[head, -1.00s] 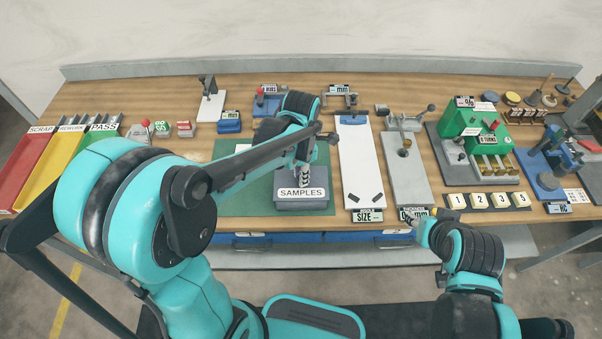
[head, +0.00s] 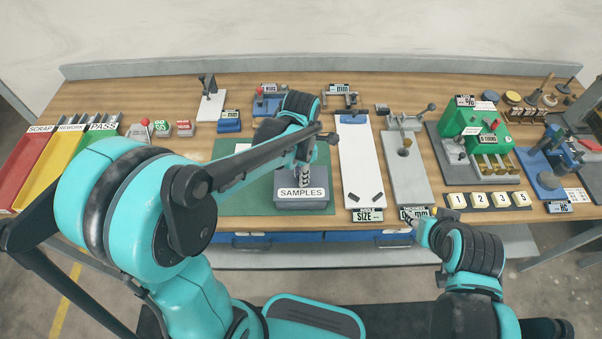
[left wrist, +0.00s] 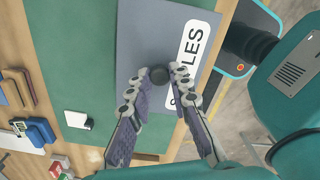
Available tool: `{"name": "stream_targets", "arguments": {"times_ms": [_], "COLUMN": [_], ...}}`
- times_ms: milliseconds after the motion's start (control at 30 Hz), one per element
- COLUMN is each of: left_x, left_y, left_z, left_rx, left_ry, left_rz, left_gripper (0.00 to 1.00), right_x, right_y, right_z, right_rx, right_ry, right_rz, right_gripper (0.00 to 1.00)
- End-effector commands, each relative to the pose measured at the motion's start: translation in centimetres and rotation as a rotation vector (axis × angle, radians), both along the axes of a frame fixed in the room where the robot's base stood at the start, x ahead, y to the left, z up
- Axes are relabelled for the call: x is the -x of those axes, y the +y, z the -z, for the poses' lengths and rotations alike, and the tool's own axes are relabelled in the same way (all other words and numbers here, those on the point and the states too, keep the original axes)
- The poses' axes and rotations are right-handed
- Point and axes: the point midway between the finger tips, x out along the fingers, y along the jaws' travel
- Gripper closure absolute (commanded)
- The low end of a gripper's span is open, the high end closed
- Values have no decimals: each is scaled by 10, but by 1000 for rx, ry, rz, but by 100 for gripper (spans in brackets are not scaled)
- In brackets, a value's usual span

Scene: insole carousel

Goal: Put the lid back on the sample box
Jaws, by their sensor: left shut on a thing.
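The sample box (head: 318,208) is a grey box on the green mat (head: 232,204) near the bench's front edge. Its grey lid (head: 285,181), with a white SAMPLES label, is over the box; I cannot tell whether it rests fully on the rim. In the left wrist view the lid (left wrist: 140,35) carries a black round knob (left wrist: 159,75). My left gripper (head: 305,181) is above the lid, its fingertips (left wrist: 165,71) shut on the knob. My left arm hides part of the mat. My right gripper (head: 408,217) is low near the front edge, away from the box, its fingers too small to read.
A white board (head: 361,160) stands close right of the box, then a grey fixture (head: 407,176). A green machine (head: 480,135) is farther right. Red, yellow and green bins (head: 22,172) are at far left. A white card (left wrist: 77,119) lies on the mat.

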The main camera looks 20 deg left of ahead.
Motion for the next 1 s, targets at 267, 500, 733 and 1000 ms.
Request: {"name": "stream_targets", "arguments": {"times_ms": [267,500,733,1000], "left_x": [0,0,0,0], "left_y": [0,0,0,0], "left_z": [0,0,0,-4], "left_rx": [0,0,0,0], "left_ry": [0,0,0,0], "left_rz": [0,0,0,0], "left_gripper": [60,57,36,36], "right_x": [0,0,0,0], "right_y": [0,0,0,0], "right_z": [0,0,0,-3], "right_rx": [0,0,0,0], "right_ry": [0,0,0,0], "right_rz": [0,0,0,0], "right_gripper": [60,60,60,60]}}
